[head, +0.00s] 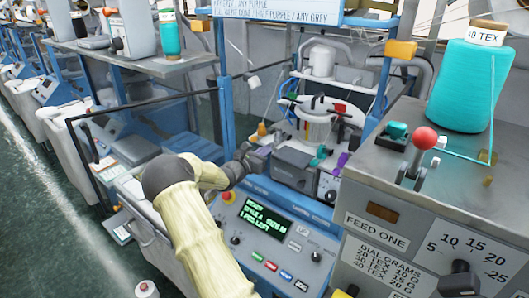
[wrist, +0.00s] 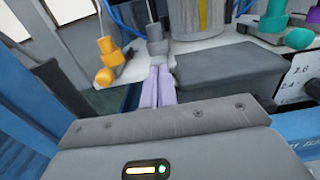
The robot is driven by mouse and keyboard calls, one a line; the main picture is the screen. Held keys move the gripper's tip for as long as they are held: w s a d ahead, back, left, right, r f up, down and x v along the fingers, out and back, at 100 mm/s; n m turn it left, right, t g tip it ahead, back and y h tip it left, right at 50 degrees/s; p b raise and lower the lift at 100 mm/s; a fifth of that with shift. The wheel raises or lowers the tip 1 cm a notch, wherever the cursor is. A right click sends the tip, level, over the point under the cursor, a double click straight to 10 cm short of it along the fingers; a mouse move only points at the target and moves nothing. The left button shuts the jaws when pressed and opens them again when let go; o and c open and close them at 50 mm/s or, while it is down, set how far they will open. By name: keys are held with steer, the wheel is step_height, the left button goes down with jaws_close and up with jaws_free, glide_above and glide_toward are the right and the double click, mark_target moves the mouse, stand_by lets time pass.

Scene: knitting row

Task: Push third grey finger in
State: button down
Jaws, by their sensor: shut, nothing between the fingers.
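The knitting machine (head: 322,125) has a round white head ringed by small coloured fingers. In the wrist view a grey finger (wrist: 157,42) stands at the machine's edge, straight beyond the tips of my gripper (wrist: 157,72). My gripper's lilac jaws are shut together and empty, and they point at this grey finger. Tips and finger look close or touching; I cannot tell which. In the head view my gripper (head: 262,151) is at the machine's left front. I cannot tell from these frames which grey finger is the third.
Orange-yellow fingers (wrist: 107,60) stand just left of the grey one. A dark grey block (wrist: 228,76) lies right of my jaws. The blue control panel (head: 282,235) is below; a grey cabinet (head: 400,205) stands right.

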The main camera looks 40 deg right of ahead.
steer(key=shift+r, duration=0.3)
steer(key=s+a+b, duration=0.2)
steer(key=a+b, duration=0.3)
steer(key=a, duration=0.8)
steer(key=shift+s+a+f, duration=0.2)
steer(key=shift+a+f, duration=0.1)
steer(key=shift+a, duration=0.05)
